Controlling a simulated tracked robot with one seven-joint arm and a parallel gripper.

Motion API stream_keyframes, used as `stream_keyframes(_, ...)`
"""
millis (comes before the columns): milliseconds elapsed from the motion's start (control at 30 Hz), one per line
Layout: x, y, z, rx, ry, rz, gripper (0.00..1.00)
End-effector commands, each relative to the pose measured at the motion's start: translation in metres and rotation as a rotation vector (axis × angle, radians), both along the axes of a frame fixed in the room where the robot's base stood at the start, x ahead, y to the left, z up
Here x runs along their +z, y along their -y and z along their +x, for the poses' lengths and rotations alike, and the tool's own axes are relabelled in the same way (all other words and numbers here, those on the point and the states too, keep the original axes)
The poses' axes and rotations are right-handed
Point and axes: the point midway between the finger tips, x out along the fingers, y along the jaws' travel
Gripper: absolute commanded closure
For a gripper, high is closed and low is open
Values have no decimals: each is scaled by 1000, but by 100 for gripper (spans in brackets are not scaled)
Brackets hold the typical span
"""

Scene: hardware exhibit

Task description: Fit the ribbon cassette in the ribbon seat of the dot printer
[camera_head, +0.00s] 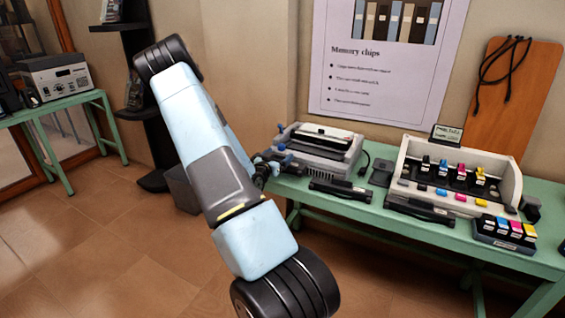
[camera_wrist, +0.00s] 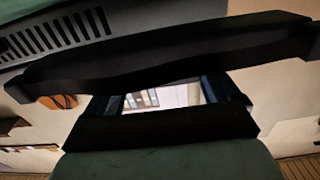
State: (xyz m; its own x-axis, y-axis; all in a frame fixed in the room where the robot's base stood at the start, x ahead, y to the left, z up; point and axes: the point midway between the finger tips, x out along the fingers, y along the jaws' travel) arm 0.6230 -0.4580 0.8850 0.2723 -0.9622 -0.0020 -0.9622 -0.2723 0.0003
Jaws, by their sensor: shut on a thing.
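The ribbon cassette (camera_wrist: 165,50) appears in the wrist view as a long black bar across the upper picture, at the ends of my gripper's fingers (camera_wrist: 172,92). My gripper is shut on it. In the head view my gripper (camera_head: 268,162) is at the left front of the dot printer (camera_head: 318,150), mostly hidden behind my arm, and the held cassette cannot be made out clearly there. The dot printer is a grey machine on the green table. A slotted grey part, apparently its casing, shows in the wrist view (camera_wrist: 60,35). The ribbon seat cannot be made out.
A black long unit (camera_head: 340,190) lies at the green table's (camera_head: 375,217) front edge. To the right are a black pad (camera_head: 382,172), a white printer with coloured cartridges (camera_head: 458,178) and a cartridge tray (camera_head: 504,233). A poster (camera_head: 385,60) hangs behind.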

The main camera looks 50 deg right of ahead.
Motion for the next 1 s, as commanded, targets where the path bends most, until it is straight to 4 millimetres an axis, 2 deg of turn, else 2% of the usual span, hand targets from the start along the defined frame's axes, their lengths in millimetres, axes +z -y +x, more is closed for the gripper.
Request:
stream_keyframes(167,-9,5,6,0,1,0,44)
stream_keyframes(400,-36,4,5,0,0,0,44)
stream_keyframes(767,-39,4,5,0,1,0,44)
stream_keyframes(800,-39,4,5,0,1,0,8)
stream_keyframes(900,-39,4,5,0,1,0,0)
stream_keyframes(1000,-39,4,5,0,1,0,0)
